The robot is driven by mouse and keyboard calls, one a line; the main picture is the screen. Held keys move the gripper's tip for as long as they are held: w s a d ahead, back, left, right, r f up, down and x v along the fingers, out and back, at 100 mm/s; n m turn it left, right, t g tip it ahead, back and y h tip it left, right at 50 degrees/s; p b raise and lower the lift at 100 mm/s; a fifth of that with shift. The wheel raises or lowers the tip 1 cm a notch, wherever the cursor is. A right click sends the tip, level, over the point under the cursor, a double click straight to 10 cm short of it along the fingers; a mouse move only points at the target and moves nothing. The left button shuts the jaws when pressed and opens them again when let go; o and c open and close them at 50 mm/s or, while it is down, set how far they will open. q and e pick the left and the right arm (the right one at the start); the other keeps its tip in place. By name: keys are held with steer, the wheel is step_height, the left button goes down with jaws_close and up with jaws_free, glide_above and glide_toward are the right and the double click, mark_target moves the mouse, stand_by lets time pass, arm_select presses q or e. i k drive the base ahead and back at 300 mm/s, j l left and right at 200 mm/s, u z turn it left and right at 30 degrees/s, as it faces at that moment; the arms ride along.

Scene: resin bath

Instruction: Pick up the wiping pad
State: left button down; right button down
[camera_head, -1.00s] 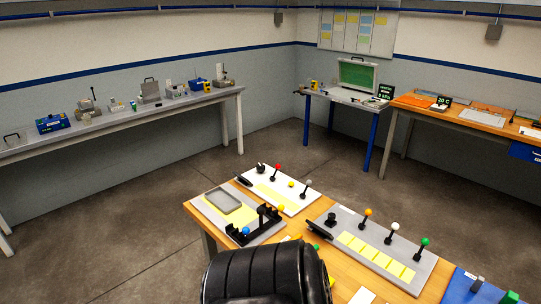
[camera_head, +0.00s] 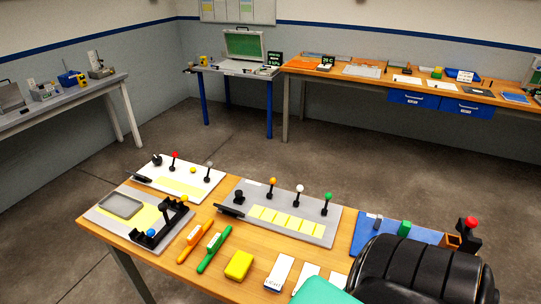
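A yellow block-shaped pad (camera_head: 239,265) lies flat near the front edge of the wooden table. It looks like the wiping pad, but no label on it can be read. Nothing touches it from above. An orange-handled tool and a green-handled tool (camera_head: 213,249) lie to its left, and a white labelled card (camera_head: 279,273) lies to its right. Neither of my grippers can be made out in the head view.
A grey board with levers (camera_head: 283,212) stands behind the pad. A board with a grey tray (camera_head: 121,206) is at the left. A blue mat (camera_head: 372,232) and a green sheet (camera_head: 318,291) are at right. A black part of mine hides the near right corner.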

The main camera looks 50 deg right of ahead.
mark_target(237, 269)
steer(key=z, duration=1.8)
steer(key=j, duration=0.1)
